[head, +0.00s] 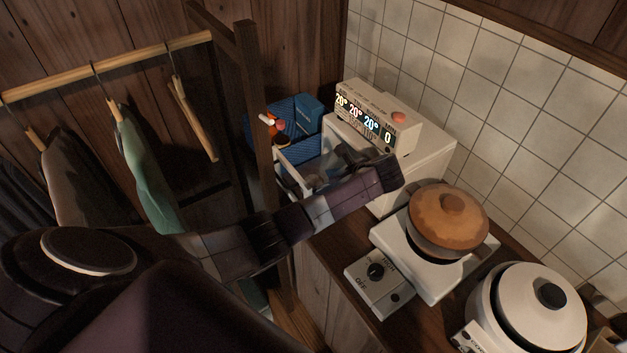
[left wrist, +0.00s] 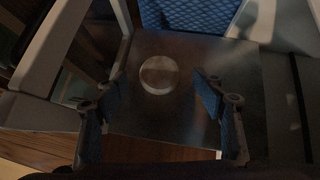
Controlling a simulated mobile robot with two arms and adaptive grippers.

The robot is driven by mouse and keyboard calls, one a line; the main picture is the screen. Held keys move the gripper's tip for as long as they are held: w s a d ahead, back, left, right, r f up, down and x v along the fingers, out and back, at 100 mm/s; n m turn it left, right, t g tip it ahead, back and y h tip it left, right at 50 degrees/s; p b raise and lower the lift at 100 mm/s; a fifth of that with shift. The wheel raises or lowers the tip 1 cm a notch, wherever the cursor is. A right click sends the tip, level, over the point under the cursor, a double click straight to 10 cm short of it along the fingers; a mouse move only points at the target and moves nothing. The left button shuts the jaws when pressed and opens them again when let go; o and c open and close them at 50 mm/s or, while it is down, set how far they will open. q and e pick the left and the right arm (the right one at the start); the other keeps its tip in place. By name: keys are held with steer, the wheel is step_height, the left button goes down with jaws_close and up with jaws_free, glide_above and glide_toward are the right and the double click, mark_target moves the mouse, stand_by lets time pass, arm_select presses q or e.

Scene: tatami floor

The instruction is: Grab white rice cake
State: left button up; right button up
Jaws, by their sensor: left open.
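The white rice cake (left wrist: 159,74) is a pale round disc lying on a dark flat metal surface (left wrist: 190,50) in the left wrist view. My left gripper (left wrist: 162,92) is open, with one blue-padded finger on each side of the picture. The rice cake lies between and slightly beyond the fingertips, and nothing is held. In the head view my left gripper shows dimly in front of the white appliance (head: 421,150). The rice cake cannot be made out there. My right gripper is not in view.
A blue box (head: 297,117) with small items stands behind the gripper, beside a wooden post (head: 257,110). A lidded clay pot (head: 447,222) on a burner and a white rice cooker (head: 527,308) stand on the counter. Clothes hang at left from a rail (head: 110,67).

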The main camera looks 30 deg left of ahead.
arm_select(q)
steer(key=shift+w+a+f, duration=0.1)
steer(key=shift+a+f, duration=0.3)
steer(key=shift+a, duration=0.05)
steer(key=shift+d, duration=0.1)
steer(key=c, duration=1.2)
steer(key=shift+r, duration=0.1)
steer(key=shift+c, duration=0.2)
